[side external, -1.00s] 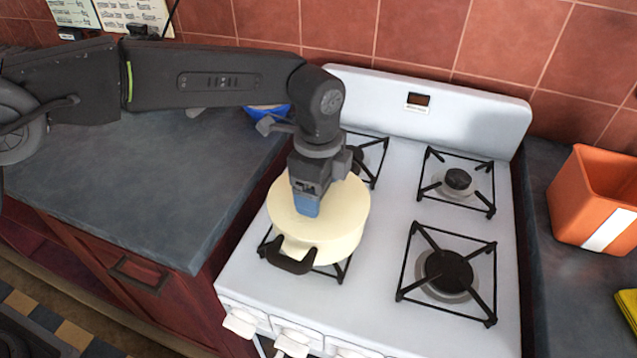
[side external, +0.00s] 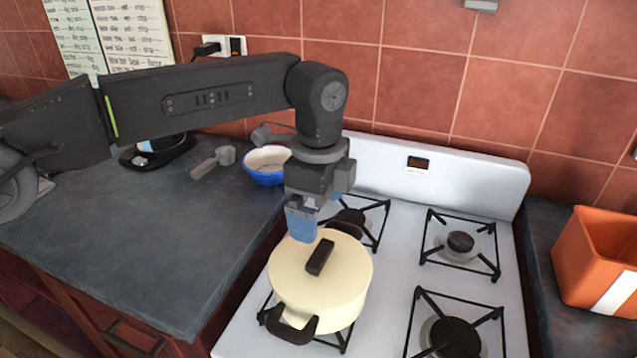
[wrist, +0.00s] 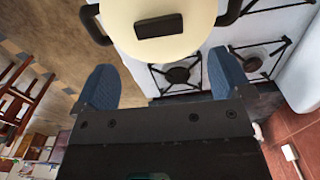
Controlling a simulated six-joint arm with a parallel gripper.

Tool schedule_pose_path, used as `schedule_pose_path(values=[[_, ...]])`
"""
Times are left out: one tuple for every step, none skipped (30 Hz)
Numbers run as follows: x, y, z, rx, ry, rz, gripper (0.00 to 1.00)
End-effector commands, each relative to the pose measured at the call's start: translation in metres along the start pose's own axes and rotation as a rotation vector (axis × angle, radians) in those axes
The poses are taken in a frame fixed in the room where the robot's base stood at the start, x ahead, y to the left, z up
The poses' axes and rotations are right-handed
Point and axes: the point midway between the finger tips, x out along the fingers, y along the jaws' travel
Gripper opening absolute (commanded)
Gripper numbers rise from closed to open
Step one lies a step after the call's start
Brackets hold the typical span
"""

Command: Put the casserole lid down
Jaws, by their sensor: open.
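The cream casserole lid (side external: 343,268) lies flat on top of the cream casserole pot (side external: 318,302), its black bar handle facing up. The pot stands on the front left burner of the stove. Its black side handles stick out at the front and back. My gripper (side external: 301,232) is open and empty, above and behind the lid handle and apart from it. In the wrist view, my gripper's blue fingers (wrist: 160,88) are spread wide, with the lid (wrist: 185,38) and its handle beyond them at the top.
The white stove (side external: 385,290) has other bare burners to the right and behind. A blue bowl (side external: 265,178) and a grey scoop (side external: 214,161) sit on the dark counter at left. An orange bin (side external: 585,262) stands on the right counter.

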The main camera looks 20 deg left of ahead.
Motion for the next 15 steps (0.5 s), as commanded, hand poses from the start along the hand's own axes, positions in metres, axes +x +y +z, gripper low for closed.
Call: schedule_pose_path(values=[[-0.010, -0.001, 0.000, 0.000, 0.001, -0.002, 0.97], [-0.015, 0.000, 0.000, 0.000, 0.001, -0.003, 0.97], [-0.020, -0.001, 0.000, 0.000, 0.001, -0.001, 0.97], [-0.024, -0.001, 0.000, 0.000, 0.000, -0.001, 0.97], [-0.027, -0.001, 0.000, 0.000, 0.000, 0.000, 0.97], [-0.031, -0.001, 0.000, 0.000, 0.000, 0.000, 0.97], [-0.033, -0.001, 0.000, 0.000, -0.001, 0.001, 0.97], [-0.036, -0.001, 0.000, 0.000, 0.000, 0.000, 0.97], [-0.038, 0.000, 0.000, 0.000, 0.000, 0.001, 0.97], [-0.039, 0.000, 0.000, 0.000, -0.001, 0.001, 0.97], [-0.040, 0.000, 0.000, 0.000, -0.001, 0.002, 0.97], [-0.041, 0.000, 0.000, 0.000, -0.001, 0.002, 0.97], [-0.041, 0.000, 0.000, 0.000, -0.001, 0.002, 0.97], [-0.042, 0.000, 0.000, 0.000, -0.001, 0.002, 0.97], [-0.042, 0.000, 0.000, 0.000, -0.001, 0.002, 0.97]])
